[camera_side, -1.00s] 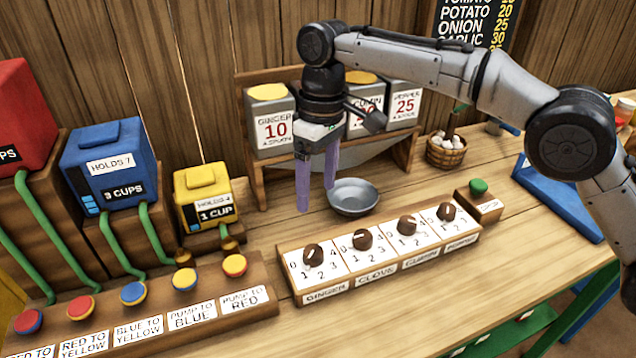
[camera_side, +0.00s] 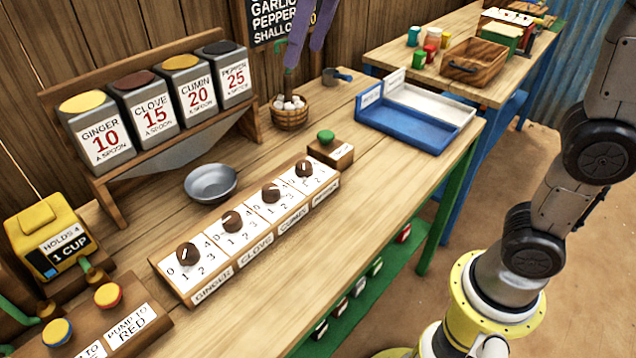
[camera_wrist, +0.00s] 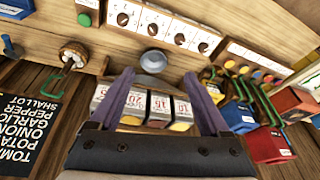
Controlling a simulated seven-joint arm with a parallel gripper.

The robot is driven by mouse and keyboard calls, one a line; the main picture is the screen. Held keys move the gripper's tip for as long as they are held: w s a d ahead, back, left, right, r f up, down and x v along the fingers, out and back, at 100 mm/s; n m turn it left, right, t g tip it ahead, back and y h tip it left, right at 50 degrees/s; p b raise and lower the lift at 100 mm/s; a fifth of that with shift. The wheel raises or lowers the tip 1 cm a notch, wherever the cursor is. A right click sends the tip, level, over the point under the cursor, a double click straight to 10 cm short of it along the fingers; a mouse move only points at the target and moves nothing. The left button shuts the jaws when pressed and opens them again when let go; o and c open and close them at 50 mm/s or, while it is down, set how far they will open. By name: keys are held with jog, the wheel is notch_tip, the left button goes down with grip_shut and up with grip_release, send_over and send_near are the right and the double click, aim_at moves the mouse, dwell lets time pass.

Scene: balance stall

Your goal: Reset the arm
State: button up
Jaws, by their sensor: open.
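My gripper (camera_side: 308,30) shows at the top edge of the side view as two purple fingers, raised in front of the price board. In the wrist view, my gripper (camera_wrist: 165,85) has its two purple fingers spread wide apart with nothing between them. The wrist and upper part of my arm lie outside the side view, while my lower links and yellow base show at the right. Beyond the fingers, the wrist view shows the spice canisters (camera_wrist: 158,108) and the metal bowl (camera_wrist: 153,61) upside down.
The dial panel (camera_side: 250,226), metal bowl (camera_side: 211,183), green button box (camera_side: 331,151) and garlic basket (camera_side: 290,113) stand on the wooden counter. A blue tray (camera_side: 405,125) is at the right end. The price board (camera_side: 285,22) hangs behind. The counter surface is free of my arm.

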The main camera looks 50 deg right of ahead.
jog(key=s+d+f+m+t, duration=0.1)
jog(key=s+d+f, duration=0.2)
jog(key=s, duration=0.3)
jog(key=s+d+f+m+h, duration=0.1)
jog(key=s+d+f, duration=0.2)
jog(key=s, duration=0.3)
jog(key=s+d+f+m+t, duration=0.1)
jog(key=s+d+f, duration=0.2)
jog(key=s, duration=0.2)
jog(key=s+f, duration=0.3)
jog(key=f, duration=0.4)
jog(key=shift+d, duration=0.4)
dwell(1.2)
